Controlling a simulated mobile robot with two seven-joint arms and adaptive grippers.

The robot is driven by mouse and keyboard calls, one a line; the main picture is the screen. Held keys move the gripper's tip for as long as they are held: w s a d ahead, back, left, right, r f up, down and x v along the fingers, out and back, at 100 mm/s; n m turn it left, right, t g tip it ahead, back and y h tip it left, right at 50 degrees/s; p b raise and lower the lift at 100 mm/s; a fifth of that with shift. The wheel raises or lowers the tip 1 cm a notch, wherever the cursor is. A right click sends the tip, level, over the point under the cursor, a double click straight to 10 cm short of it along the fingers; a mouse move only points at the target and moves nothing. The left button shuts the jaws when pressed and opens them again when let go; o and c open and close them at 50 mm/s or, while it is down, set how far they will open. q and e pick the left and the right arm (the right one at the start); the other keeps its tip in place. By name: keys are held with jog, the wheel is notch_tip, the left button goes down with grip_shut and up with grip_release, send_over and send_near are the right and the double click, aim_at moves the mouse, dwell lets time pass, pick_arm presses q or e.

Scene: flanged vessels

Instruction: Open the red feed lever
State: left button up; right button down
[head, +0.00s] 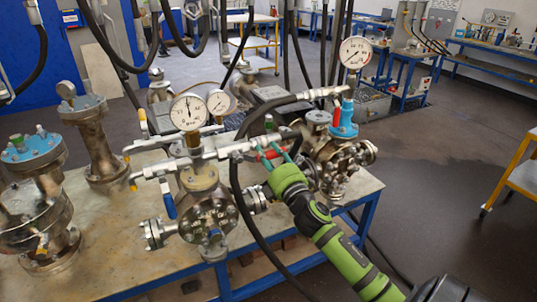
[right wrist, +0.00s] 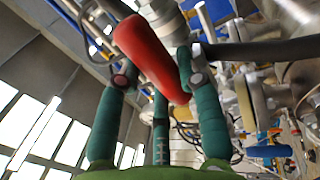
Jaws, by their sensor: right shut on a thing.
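The red feed lever (right wrist: 148,55) fills the upper middle of the right wrist view, slanting between the teal fingers of my right gripper (right wrist: 160,85). In the head view a bit of the red lever (head: 265,162) shows at the teal fingertips of my right gripper (head: 276,155), in front of the manifold pipe. The gripper is shut on the lever, and the fingers hide part of it. My green right arm reaches in from the lower right. My left gripper is in neither view.
Flanged vessels stand on the metal table (head: 105,245). A black hose (head: 236,205) hangs close left of my right gripper. Pressure gauges (head: 188,112) rise above the pipe. A second red handle (head: 337,115) sits beside a blue fitting (head: 346,122).

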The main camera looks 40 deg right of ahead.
jog(key=shift+d+r, duration=0.15)
jog(key=shift+r, duration=0.4)
jog(key=c, duration=0.8)
grip_release()
jog(key=shift+w, duration=0.1)
jog(key=shift+w+f, duration=0.15)
jog(key=shift+f, duration=0.2)
jog(key=shift+s+f, duration=0.2)
jog(key=shift+s, duration=0.25)
jog(key=v, duration=1.1)
